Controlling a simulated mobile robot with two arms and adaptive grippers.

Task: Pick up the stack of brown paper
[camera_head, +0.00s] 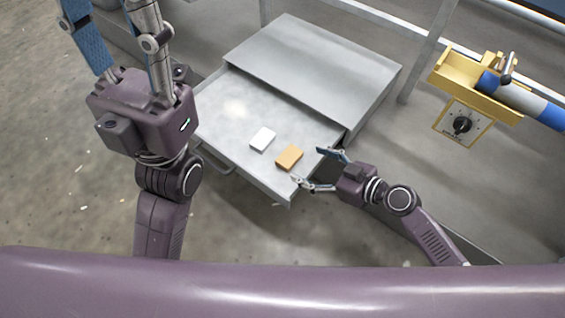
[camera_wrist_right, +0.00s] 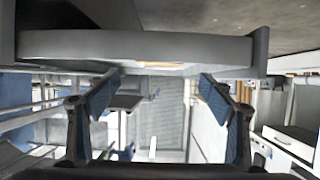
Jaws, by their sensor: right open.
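The stack of brown paper (camera_head: 289,157) lies on the grey metal drawer (camera_head: 225,125), near its front right corner. In the right wrist view only a thin orange-brown strip of the stack (camera_wrist_right: 160,64) shows past the grey drawer edge (camera_wrist_right: 140,46). My right gripper (camera_head: 309,168) is open and empty, just right of the stack, with its fingers pointing toward it. In the right wrist view its two blue-padded fingers (camera_wrist_right: 160,95) stand wide apart with nothing between them. My left gripper (camera_head: 110,35) is raised at the upper left, away from the stack; its fingers are apart.
A white stack (camera_head: 262,139) lies left of the brown one, with a small gap. The pulled-out drawer sits under a grey metal housing (camera_head: 315,70). The drawer's left part is clear.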

